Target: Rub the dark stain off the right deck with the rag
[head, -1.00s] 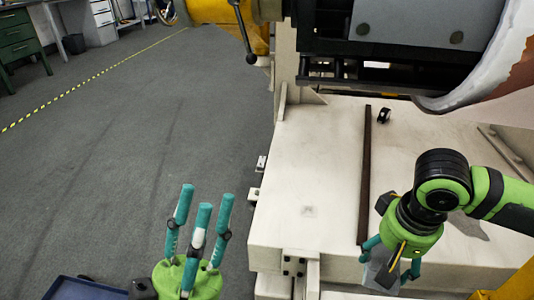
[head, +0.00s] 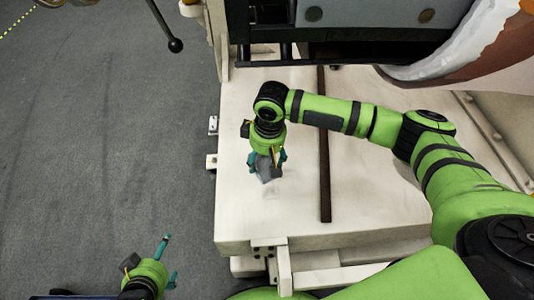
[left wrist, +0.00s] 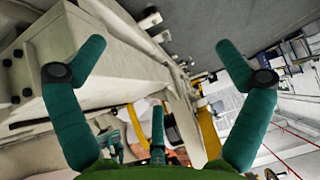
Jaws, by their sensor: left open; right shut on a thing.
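The pale deck (head: 240,215) is split by a dark brown bar (head: 324,160). My right gripper (head: 268,160) is shut on a grey rag (head: 267,173), low over the deck part left of the bar; I cannot tell whether the rag touches it. A faint greyish mark (head: 277,186) shows just beside the rag, partly hidden by it. My right arm covers much of the deck part right of the bar; a grey patch by the arm there may be shadow. My left gripper (head: 168,258) is open and empty, off the deck's left side over the floor; its fingers show in the left wrist view (left wrist: 157,65).
A dark machine body (head: 360,32) overhangs the deck's back edge. A lever with a black knob (head: 175,45) hangs at the upper left. Small brackets (head: 211,161) stick out from the deck's left side. The grey floor (head: 100,150) at left is clear.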

